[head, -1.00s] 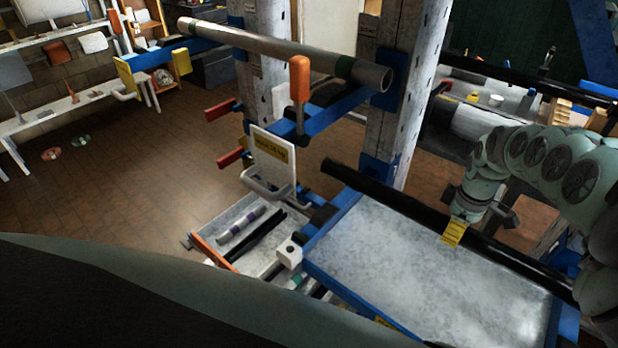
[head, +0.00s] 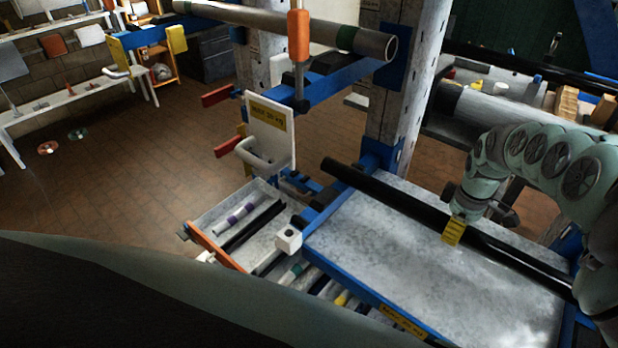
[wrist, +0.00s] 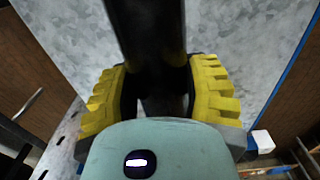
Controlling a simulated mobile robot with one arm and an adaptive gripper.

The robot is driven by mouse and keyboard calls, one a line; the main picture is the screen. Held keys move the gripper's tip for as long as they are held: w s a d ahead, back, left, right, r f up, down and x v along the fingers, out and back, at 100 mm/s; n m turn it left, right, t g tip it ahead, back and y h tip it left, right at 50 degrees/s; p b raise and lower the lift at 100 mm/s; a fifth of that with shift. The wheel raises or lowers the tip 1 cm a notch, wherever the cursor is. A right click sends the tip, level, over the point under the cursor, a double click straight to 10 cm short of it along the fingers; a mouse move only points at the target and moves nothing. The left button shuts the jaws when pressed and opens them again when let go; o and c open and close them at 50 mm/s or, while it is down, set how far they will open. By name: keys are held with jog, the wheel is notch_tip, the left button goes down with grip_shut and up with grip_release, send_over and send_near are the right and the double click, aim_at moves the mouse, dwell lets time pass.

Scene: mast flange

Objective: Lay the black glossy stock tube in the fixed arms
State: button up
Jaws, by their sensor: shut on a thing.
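The black glossy stock tube (head: 385,194) runs slantwise in front of my body in the head view. My gripper (head: 457,228) is shut around it partway along its length. The wrist view shows the dark tube (wrist: 150,50) between the yellow-padded fingers (wrist: 158,95). Over the grey table, I cannot tell how far the tube is above the top. Blue arms stick out from the grey masts (head: 395,90). One blue arm (head: 340,85) has an orange-gripped upright (head: 298,40) at its end. The other arm (head: 150,38) has yellow plates. A grey tube (head: 310,28) lies across them.
A grey-topped table with a blue rim (head: 345,288) stands below. A white handled plate with a yellow label (head: 268,130) stands left of the masts. A tray (head: 215,215) and slots hold several short rods. Benches line the back. The brown tiled floor (head: 120,150) is mostly open.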

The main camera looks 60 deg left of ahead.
jog(key=shift+a+r, duration=0.1)
jog(key=o, duration=1.3)
jog(key=r, duration=1.1)
jog(key=shift+w, duration=0.2)
jog(key=shift+s+r, duration=0.15)
jog(key=shift+r, duration=0.35)
